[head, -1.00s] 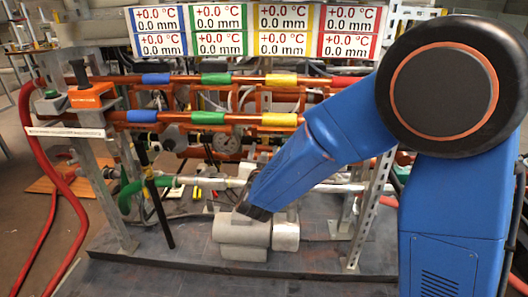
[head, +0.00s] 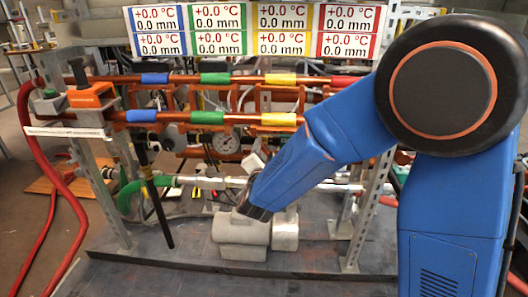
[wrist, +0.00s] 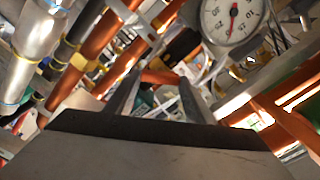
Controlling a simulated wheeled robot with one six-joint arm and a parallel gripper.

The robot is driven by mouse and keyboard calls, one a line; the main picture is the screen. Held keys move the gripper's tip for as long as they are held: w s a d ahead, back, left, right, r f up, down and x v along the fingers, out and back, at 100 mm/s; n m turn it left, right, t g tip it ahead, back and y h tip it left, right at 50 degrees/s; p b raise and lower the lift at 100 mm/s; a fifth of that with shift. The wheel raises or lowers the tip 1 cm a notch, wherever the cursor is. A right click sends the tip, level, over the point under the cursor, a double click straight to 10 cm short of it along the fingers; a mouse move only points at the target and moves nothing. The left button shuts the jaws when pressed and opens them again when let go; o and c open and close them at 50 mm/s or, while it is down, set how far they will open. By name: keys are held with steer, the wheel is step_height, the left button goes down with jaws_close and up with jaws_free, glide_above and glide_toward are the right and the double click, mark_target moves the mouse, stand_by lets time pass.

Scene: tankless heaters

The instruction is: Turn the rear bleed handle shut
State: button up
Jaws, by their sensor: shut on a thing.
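In the wrist view, the two metal fingers of my gripper (wrist: 160,90) reach forward into the pipework. A small orange piece (wrist: 158,76) shows between their tips, and I take it for the rear bleed handle. Its full shape and angle are hard to make out. My gripper is shut on it. In the head view my arm and pale wrist housing hide the fingers and the handle.
A round pressure gauge (wrist: 232,16) is close at the upper right of the wrist view. Copper pipes (wrist: 98,38) run at the left.

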steer(key=m, duration=0.3)
steer(key=shift+d+f+m, duration=0.1)
steer(key=shift+m, duration=0.2)
steer(key=shift+f+m, duration=0.1)
steer(key=shift+m, duration=1.7)
steer(key=o, duration=1.1)
steer(key=shift+c, duration=0.2)
steer(key=s, duration=1.7)
steer(key=shift+s+a, duration=0.25)
steer(key=shift+a, duration=0.05)
